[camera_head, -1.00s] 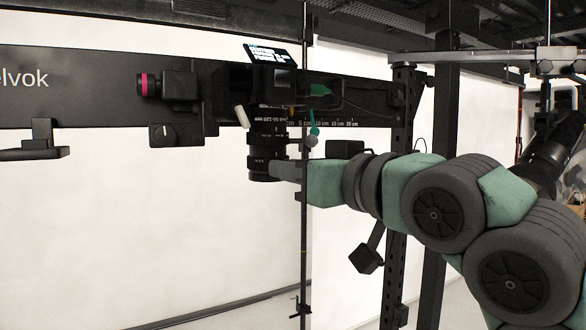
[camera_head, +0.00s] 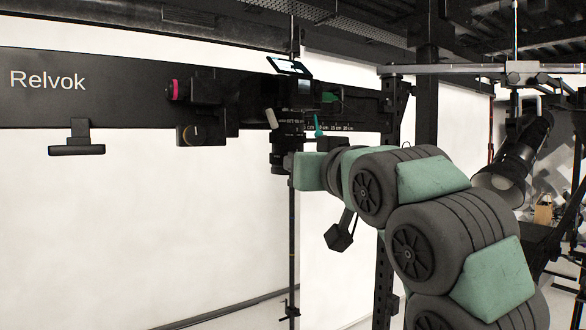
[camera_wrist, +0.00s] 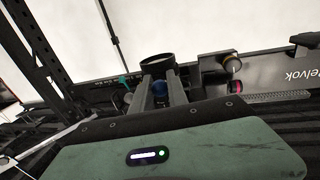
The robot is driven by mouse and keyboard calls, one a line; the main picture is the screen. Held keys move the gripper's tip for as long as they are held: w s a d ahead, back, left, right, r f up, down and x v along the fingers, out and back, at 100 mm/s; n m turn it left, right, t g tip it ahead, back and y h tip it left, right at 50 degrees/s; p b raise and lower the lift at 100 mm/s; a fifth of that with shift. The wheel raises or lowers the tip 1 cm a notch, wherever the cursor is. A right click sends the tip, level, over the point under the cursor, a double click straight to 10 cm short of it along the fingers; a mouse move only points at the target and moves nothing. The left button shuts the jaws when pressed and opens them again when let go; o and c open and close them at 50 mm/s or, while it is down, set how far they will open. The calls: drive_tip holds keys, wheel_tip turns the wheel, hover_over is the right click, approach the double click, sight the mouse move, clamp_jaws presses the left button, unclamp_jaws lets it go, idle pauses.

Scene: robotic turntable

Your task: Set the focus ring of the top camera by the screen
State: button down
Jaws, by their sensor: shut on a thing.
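The top camera (camera_head: 288,97) hangs from the dark rail with its black lens (camera_head: 280,155) pointing down. In the wrist view the two grey fingers of my gripper (camera_wrist: 161,80) reach to either side of the lens (camera_wrist: 157,61), whose round front rim shows. The ring's marks are hidden.
A ruler scale (camera_head: 335,127) runs right of the lens. A black upright (camera_head: 392,200) stands behind my arm.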

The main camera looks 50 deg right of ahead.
drive_tip(key=c, duration=1.4)
unclamp_jaws()
drive_tip(key=shift+c, duration=0.2)
drive_tip(key=shift+s, duration=0.1)
drive_tip(key=b+v, duration=0.1)
drive_tip(key=v, duration=0.9)
drive_tip(key=shift+s+a, duration=0.2)
drive_tip(key=shift+s, duration=0.1)
